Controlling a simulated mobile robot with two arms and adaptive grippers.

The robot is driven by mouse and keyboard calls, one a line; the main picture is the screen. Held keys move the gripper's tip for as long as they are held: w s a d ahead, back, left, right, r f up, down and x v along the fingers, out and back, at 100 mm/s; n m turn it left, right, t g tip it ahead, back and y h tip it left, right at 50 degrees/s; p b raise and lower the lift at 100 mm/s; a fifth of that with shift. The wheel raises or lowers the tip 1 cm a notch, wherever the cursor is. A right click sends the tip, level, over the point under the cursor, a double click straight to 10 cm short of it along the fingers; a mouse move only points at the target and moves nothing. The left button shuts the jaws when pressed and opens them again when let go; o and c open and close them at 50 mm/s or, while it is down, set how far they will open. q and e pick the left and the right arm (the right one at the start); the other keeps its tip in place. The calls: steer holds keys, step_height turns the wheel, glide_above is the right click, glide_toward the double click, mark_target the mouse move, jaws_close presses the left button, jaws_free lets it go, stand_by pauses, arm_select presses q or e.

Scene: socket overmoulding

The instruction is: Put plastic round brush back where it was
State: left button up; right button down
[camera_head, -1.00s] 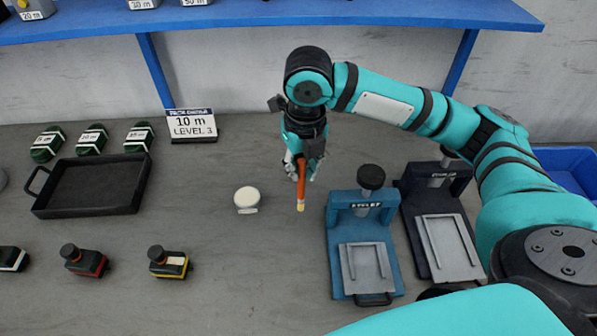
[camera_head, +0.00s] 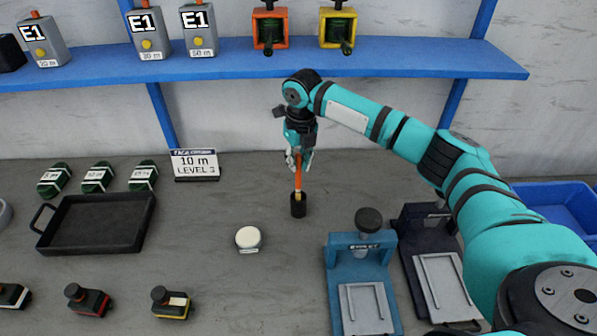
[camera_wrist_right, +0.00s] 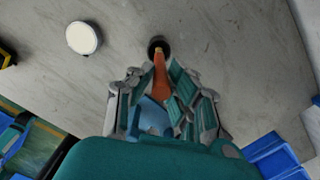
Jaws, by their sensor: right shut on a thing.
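The plastic round brush (camera_head: 298,178) has an orange handle and a pale lower end. My right gripper (camera_head: 299,160) is shut on its upper part and holds it about upright. A small black cylindrical holder (camera_head: 298,206) stands on the table directly below the brush. The brush's lower end meets the holder's top; I cannot tell how far it is inside. In the right wrist view the brush (camera_wrist_right: 159,75) points at the dark round holder (camera_wrist_right: 157,46) between the fingers. My left gripper is not in view.
A white round container (camera_head: 248,238) stands left of the holder. A blue press (camera_head: 361,262) and a dark press (camera_head: 432,250) stand to the right. A black tray (camera_head: 97,224) lies at left. A blue shelf (camera_head: 230,69) runs behind; a sign (camera_head: 195,164) stands below it.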

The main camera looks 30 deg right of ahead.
mark_target(298, 187)
steer(key=shift+f+p, duration=0.45)
steer(key=shift+f, duration=2.05)
steer(key=c, duration=1.3)
jaws_free()
steer(key=shift+f, duration=0.1)
steer(key=r, duration=0.2)
steer(key=r+b, duration=0.1)
steer(key=r, duration=0.4)
steer(key=shift+s+r, duration=0.35)
steer(key=shift+r, duration=0.05)
